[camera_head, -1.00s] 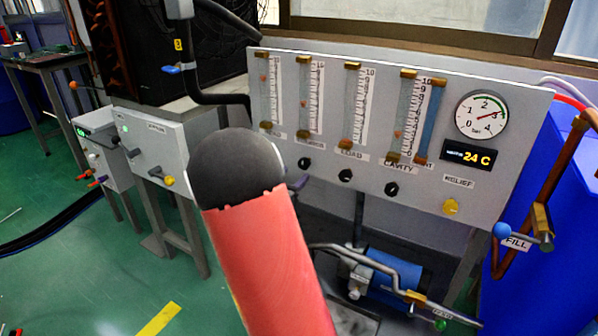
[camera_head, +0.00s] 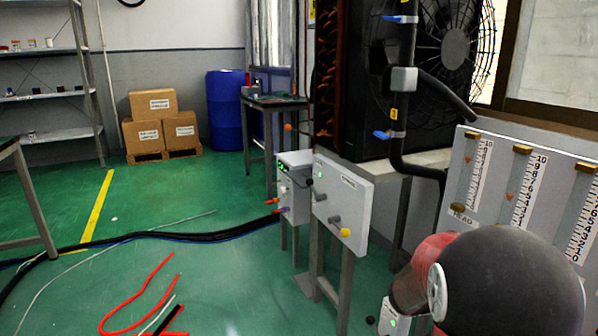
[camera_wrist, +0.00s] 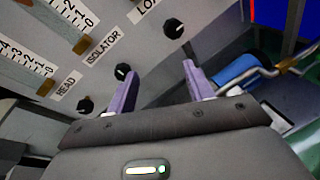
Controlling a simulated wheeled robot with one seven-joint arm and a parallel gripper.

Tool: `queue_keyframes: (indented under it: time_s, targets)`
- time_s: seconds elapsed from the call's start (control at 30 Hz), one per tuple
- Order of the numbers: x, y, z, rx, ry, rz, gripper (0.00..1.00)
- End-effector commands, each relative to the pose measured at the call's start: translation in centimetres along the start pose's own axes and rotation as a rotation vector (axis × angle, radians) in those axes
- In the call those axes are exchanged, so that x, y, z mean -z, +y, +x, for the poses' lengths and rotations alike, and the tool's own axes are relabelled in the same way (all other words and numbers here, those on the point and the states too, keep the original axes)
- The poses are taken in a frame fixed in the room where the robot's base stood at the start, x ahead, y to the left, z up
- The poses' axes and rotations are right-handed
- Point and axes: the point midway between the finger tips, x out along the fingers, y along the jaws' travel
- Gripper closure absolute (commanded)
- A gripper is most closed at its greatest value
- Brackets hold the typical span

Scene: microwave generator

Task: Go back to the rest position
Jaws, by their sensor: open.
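My gripper (camera_wrist: 158,90) shows in the wrist view with its two purple fingers apart and nothing between them. It faces the lower part of the grey flow-meter panel (camera_wrist: 215,48), near the black knobs labelled HEAD, ISOLATOR and LOAD. The isolator knob (camera_wrist: 122,71) appears between or just beside the fingers; I cannot tell how far off it is. In the head view my red and black arm covers the lower right, and the gripper itself is hidden. The same panel (camera_head: 463,150) stands behind the arm at the right edge.
Grey control boxes (camera_head: 342,200) on stands are left of my arm. A large fan unit (camera_head: 455,50) stands behind. Black cables (camera_head: 190,237) and a red hose (camera_head: 135,315) lie on the green floor. Cardboard boxes (camera_head: 150,105) and a blue barrel (camera_head: 226,110) are at the back.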

Motion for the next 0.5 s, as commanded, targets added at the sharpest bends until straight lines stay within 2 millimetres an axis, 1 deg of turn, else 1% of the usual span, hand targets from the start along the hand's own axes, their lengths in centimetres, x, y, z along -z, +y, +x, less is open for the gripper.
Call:
queue_keyframes:
  time_s: [0.03, 0.1, 0.17, 0.2, 0.27, 0.3, 0.33, 0.37, 0.4, 0.47, 0.5]
  targets:
    - [-1.3, -1.8, -1.4, 0.07, 0.06, 0.134, 0.48]
    - [-1.8, -4.4, -3.5, 0.176, 0.153, 0.311, 0.48]
    - [-1.9, -6.4, -5.6, 0.265, 0.237, 0.458, 0.48]
    - [-1.9, -7.5, -7.1, 0.322, 0.294, 0.554, 0.48]
    - [-1.7, -9.1, -9.6, 0.408, 0.385, 0.696, 0.48]
    - [-1.6, -10.0, -11.4, 0.464, 0.446, 0.787, 0.48]
    - [-1.4, -10.6, -12.8, 0.507, 0.493, 0.855, 0.48]
    - [-1.3, -11.1, -14.2, 0.549, 0.542, 0.922, 0.48]
    - [-1.1, -11.7, -16.1, 0.604, 0.607, 1.006, 0.48]
    - [-0.9, -12.4, -18.9, 0.687, 0.704, 1.123, 0.48]
    - [-0.9, -12.7, -20.7, 0.738, 0.765, 1.193, 0.48]
